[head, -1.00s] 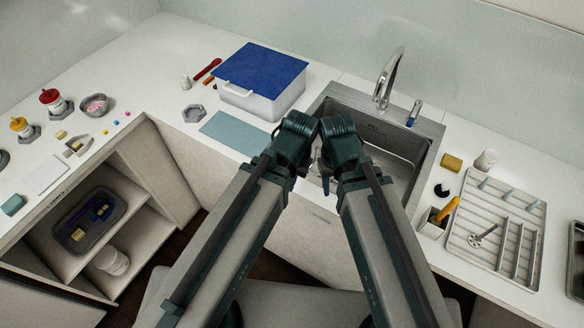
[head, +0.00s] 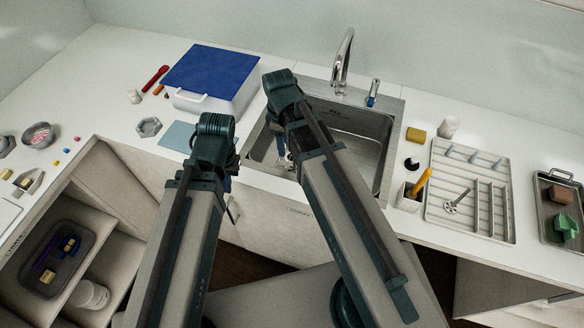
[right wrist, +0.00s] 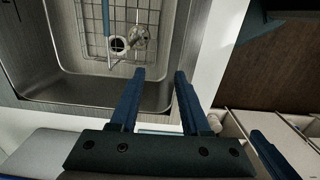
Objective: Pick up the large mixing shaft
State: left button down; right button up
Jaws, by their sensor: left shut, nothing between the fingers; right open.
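A metal shaft with a round slotted head (head: 457,201) lies on the drying rack in the head view. Another metal piece with a round head (right wrist: 138,40) lies in the sink in the right wrist view; part of it also shows in the head view (head: 290,160). I cannot tell which is the large mixing shaft. My right gripper (head: 281,143) is over the sink's left part. Its fingers (right wrist: 160,74) are open and empty, apart from the metal piece. My left gripper (head: 228,184) is shut and empty in front of the counter, its fingertips mostly hidden.
The sink (head: 378,125) has a wire grid (right wrist: 92,40) on its floor and a tall tap (head: 342,62) behind. A blue-lidded box (head: 212,75) stands to its left. The ribbed drying rack (head: 500,215) and a dark tray (head: 548,222) are to the right.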

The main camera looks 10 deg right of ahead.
jog(key=w+d+n, duration=0.1)
jog(key=w+d, duration=0.1)
jog(key=w+d+n, duration=0.2)
jog(key=shift+w+d+f+n, duration=0.1)
jog(key=shift+f+n, duration=0.1)
jog(key=shift+n, duration=0.1)
jog(key=shift+f, duration=0.1)
notch_tip(320, 180, down, 8)
jog(key=b, duration=0.9)
jog(key=shift+f, duration=0.25)
notch_tip(320, 180, down, 5)
jog(key=b, duration=0.5)
jog(key=shift+f, duration=0.15)
grip_shut()
dwell(0.4)
